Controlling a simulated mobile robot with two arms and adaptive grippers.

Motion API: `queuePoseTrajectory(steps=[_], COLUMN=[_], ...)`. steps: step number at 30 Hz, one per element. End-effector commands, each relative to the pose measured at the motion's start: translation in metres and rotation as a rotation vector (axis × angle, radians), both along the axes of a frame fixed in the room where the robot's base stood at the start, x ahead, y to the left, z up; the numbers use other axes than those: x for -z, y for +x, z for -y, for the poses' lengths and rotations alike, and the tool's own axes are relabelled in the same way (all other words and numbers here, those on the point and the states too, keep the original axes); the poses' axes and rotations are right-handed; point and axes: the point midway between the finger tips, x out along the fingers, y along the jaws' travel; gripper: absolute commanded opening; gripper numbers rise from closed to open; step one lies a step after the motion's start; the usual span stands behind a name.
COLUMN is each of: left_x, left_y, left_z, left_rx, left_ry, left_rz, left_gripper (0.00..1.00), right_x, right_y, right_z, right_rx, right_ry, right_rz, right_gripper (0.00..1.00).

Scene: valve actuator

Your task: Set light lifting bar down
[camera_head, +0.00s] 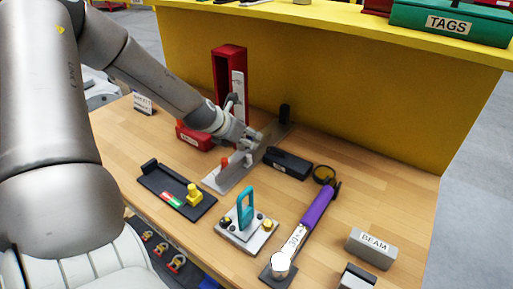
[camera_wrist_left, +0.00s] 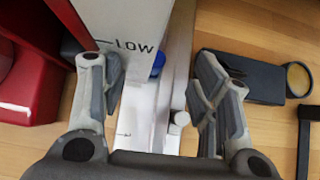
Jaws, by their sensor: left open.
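My left gripper (camera_head: 247,143) reaches over the middle of the bench, above a long silver metal plate (camera_head: 230,176) with a red knob at its near end. In the left wrist view its two fingers (camera_wrist_left: 160,90) are open and spread apart. A pale upright panel marked LOW (camera_wrist_left: 125,35) and a narrow silver bar (camera_wrist_left: 178,75) show between or beyond the fingers. I cannot tell for sure which piece is the light lifting bar. No contact with the fingers is clear. My right gripper is not in view.
A red upright frame (camera_head: 219,70) with a white strip stands behind the gripper, a red box (camera_head: 193,137) left of it. A black block (camera_head: 288,164) lies right. A black tray (camera_head: 170,188), teal-handled fixture (camera_head: 245,212), purple-handled tool (camera_head: 318,207) and BEAM block (camera_head: 371,250) occupy the front.

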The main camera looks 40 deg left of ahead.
Motion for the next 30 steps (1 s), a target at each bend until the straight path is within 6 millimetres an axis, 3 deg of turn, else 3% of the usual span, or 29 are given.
queuePoseTrajectory(steps=[8, 21, 30], left_x=[0.009, 0.036, 0.038], left_y=[0.008, 0.036, 0.040], left_z=[0.000, -0.001, -0.001], left_rx=[-0.001, -0.001, -0.001], left_ry=[-0.001, -0.001, -0.002], left_rz=[-0.002, -0.001, 0.001], left_gripper=[0.56, 0.56, 0.56], right_x=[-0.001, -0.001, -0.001], right_y=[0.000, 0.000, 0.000], right_z=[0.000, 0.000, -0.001], right_rx=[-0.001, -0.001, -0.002], right_ry=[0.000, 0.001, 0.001], right_rz=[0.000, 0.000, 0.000], right_gripper=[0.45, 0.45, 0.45])
